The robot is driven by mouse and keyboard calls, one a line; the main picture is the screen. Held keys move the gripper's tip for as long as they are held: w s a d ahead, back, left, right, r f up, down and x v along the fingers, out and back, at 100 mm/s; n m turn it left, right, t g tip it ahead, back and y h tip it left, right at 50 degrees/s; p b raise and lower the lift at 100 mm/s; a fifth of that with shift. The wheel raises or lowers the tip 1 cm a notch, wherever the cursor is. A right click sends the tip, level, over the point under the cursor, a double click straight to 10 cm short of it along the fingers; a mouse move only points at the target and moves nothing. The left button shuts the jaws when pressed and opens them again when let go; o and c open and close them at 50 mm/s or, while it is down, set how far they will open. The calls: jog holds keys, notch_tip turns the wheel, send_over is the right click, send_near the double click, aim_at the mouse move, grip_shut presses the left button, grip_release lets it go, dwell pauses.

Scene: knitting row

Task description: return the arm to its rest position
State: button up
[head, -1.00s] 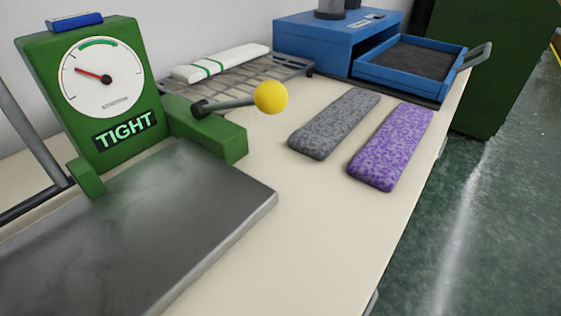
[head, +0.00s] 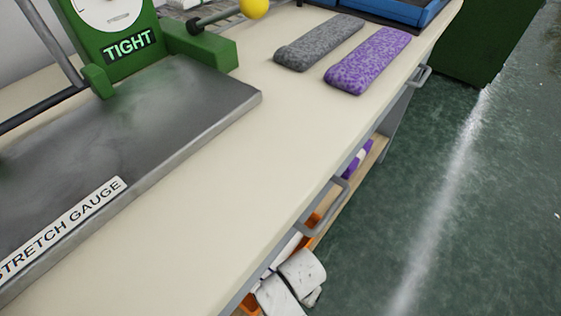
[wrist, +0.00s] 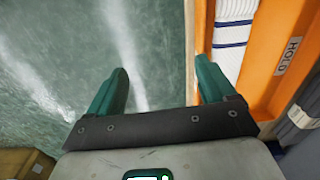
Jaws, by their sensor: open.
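My gripper (wrist: 162,82) shows in the wrist view with its two green fingers wide apart and nothing between them. Green floor shows beyond and between the fingers. The right finger is close beside the edge of an orange bin (wrist: 272,25); I cannot tell whether they touch. The gripper's fingers cannot be made out in the head view.
The orange bin, labelled HOLD, holds white cloth with dark stripes (wrist: 236,30). In the head view, the cream bench (head: 225,165) carries the stretch gauge (head: 120,130), a grey strip (head: 318,42) and a purple strip (head: 368,60). Open floor (head: 440,190) lies right.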

jog(key=s+d+r+n, duration=0.1)
jog(key=s+d+r, duration=0.1)
jog(key=d, duration=0.5)
jog(key=s+d+r+n, duration=0.1)
jog(key=d+r+n, duration=0.15)
jog(key=d, duration=0.55)
jog(key=s+d+r+n, duration=0.3)
jog(key=s+d+r, duration=0.45)
jog(key=s, duration=0.25)
notch_tip(320, 180, up, 26)
jog(key=p, duration=2.6)
jog(key=shift+d+t+p, duration=0.3)
jog(key=shift+t+p, duration=0.05)
jog(key=shift+t, duration=0.05)
jog(key=shift+s, duration=0.1)
